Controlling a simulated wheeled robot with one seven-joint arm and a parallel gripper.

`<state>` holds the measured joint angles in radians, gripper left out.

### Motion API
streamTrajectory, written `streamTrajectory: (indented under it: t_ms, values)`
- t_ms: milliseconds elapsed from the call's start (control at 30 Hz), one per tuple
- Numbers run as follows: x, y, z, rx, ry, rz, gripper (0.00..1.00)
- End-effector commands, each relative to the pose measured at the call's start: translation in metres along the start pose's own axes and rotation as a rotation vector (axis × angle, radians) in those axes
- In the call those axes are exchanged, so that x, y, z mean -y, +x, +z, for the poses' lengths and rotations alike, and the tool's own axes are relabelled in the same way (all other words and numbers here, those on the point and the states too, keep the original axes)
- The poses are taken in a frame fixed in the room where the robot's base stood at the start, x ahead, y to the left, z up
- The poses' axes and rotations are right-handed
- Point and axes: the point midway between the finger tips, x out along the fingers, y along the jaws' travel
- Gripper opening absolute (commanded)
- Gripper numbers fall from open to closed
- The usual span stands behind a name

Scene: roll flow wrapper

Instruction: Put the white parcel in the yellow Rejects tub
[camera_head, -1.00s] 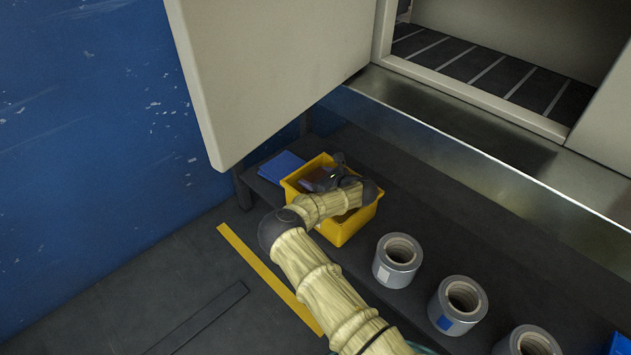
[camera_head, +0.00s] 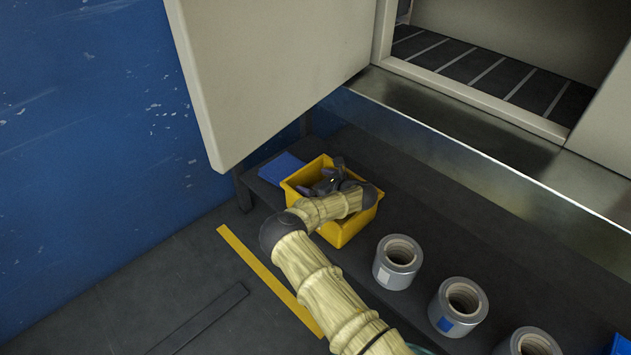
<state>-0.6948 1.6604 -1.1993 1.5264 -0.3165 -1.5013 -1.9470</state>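The yellow tub (camera_head: 342,237) stands on the dark bench at centre, with something brown inside. My gripper (camera_head: 322,178) is over the tub's mouth, its tips low at or inside the rim. Its two dark fingers look spread apart, and I see nothing white between them. My wrist and forearm cover the tub's near side and part of its inside. I cannot make out the white parcel in this view; the tub's floor is mostly hidden.
Blue sheets (camera_head: 281,168) lie left of the tub. Several grey tape rolls (camera_head: 397,262) stand in a row to its right. A pale open door panel (camera_head: 275,70) hangs above and behind the tub. A metal ledge (camera_head: 470,145) runs behind the bench.

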Motion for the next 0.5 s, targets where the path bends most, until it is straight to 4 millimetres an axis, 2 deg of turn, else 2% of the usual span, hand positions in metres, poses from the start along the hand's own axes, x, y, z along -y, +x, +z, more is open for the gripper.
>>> streamTrajectory:
  t_ms: [233,367,500]
  values:
    - [0.0,-0.001,0.002,0.001,0.0,0.0,0.94]
    - [0.0,-0.004,0.012,0.002,-0.002,0.0,0.94]
    - [0.002,-0.024,0.016,-0.001,0.002,-0.004,0.94]
